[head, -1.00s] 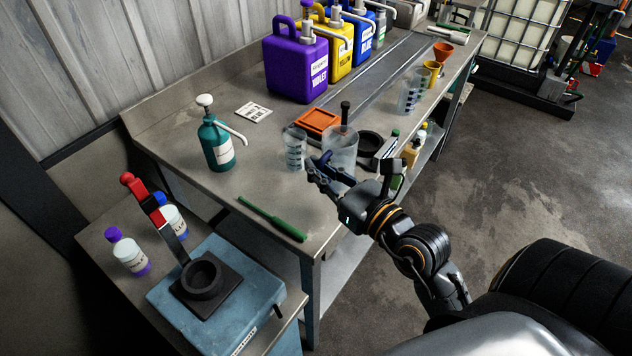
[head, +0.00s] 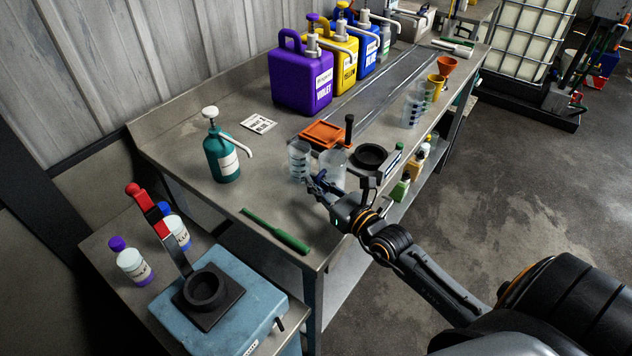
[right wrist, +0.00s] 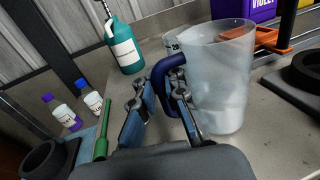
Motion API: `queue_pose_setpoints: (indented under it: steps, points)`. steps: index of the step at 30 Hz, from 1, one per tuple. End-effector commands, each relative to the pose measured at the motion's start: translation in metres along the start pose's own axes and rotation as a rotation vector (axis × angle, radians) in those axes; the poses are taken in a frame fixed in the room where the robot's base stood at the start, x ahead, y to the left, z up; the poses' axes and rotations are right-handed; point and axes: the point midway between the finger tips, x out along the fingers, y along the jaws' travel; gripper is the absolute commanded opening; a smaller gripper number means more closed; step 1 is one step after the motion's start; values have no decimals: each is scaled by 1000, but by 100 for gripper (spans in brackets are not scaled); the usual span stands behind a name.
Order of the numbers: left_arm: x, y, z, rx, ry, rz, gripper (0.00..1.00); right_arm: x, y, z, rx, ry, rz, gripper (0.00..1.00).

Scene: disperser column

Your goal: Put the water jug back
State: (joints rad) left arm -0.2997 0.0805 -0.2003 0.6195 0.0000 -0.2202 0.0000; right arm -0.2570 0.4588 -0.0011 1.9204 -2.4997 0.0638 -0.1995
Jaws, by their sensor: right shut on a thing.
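The water jug (head: 333,168) is a clear, frosted vessel near the front edge of the bench. In the right wrist view the jug (right wrist: 219,90) shows its dark blue handle (right wrist: 164,72) at its left side. My right gripper (head: 319,188) is shut on that handle; its two fingers (right wrist: 160,100) sit on either side of it. The jug looks about upright. I cannot tell whether its base touches the bench. My left gripper is not in view.
A graduated beaker (head: 299,161) stands close to the jug's left. An orange tray (head: 324,134) and a round black stand (head: 370,156) are behind it. A teal pump bottle (head: 221,155) and a green tool (head: 276,231) are on the left; bench space between them is clear.

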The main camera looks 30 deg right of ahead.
Motion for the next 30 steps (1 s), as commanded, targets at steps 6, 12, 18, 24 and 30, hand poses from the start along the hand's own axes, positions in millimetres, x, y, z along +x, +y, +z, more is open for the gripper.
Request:
queue_pose_setpoints:
  steps: [6, 12, 18, 24, 30]
  points:
    - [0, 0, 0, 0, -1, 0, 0, 0, 0, -1, -2, -4, 0, 0]
    - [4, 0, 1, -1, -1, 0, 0, 0, 0, -6, -1, -4, 0, 0]
    - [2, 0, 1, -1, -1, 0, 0, 0, 0, -5, 0, -1, 0, 34]
    - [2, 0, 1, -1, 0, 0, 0, 0, 0, -4, 0, -1, 0, 34]
    - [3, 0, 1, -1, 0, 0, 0, -10, 0, -4, 0, 1, 0, 34]
